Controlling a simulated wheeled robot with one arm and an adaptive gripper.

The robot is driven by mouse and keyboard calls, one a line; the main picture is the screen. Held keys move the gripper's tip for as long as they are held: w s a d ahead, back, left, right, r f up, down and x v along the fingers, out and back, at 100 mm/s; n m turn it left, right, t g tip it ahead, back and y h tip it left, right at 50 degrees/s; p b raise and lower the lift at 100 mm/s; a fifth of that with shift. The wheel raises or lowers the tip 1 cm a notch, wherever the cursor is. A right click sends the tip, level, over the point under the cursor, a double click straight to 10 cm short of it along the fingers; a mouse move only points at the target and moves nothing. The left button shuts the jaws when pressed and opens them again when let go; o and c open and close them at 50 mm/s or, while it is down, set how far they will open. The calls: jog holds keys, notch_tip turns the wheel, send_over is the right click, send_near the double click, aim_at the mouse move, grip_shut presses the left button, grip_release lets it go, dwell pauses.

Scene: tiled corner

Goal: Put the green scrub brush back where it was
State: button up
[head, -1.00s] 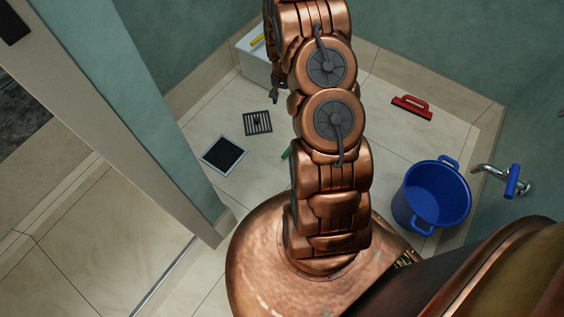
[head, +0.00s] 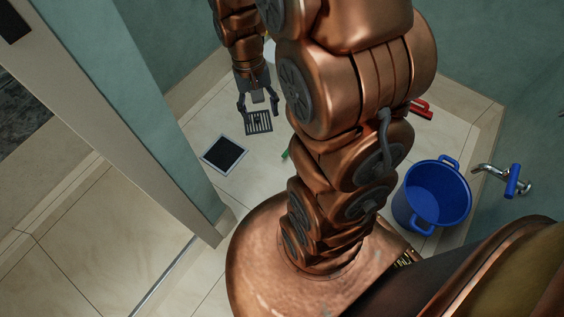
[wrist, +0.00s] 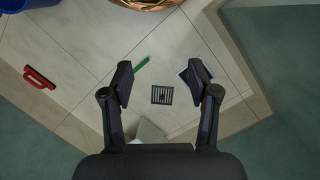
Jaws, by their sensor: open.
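The green scrub brush shows only as a small green piece (head: 285,155) on the tiled floor in the head view, mostly hidden behind my arm. In the wrist view it is a thin green strip (wrist: 141,65) beside the left fingertip, on the floor below. My gripper (head: 258,111) is open and empty in the head view, seen above the drain grate. Its two spread fingers also show in the wrist view (wrist: 160,72), with bare tile and the grate between them.
A square drain grate (head: 259,123) and a dark, white-rimmed square (head: 224,154) are on the floor. A blue bucket (head: 432,196) stands right, near a wall tap (head: 506,181). A red-handled tool (head: 422,109) lies behind my arm. A white block (wrist: 149,131) is partly hidden.

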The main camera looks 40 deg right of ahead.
jog(key=s+a+r+n, duration=0.2)
jog(key=s+a+r, duration=0.1)
jog(key=s, duration=0.6)
jog(key=s+a+r+n+g, duration=0.1)
jog(key=s+a+r+n, duration=0.1)
jog(key=s, duration=0.7)
jog(key=shift+a+r+n, duration=0.4)
jog(key=shift+a+r, duration=0.3)
jog(key=shift+a, duration=0.55)
notch_tip(320, 180, up, 34)
jog(key=w+t+p, duration=0.1)
jog(key=p, duration=3)
jog(key=shift+w+d+t, duration=0.15)
jog(key=shift+w+t, duration=0.2)
jog(key=shift+t, duration=0.05)
jog(key=shift+f, duration=0.1)
jog(key=shift+c, duration=0.2)
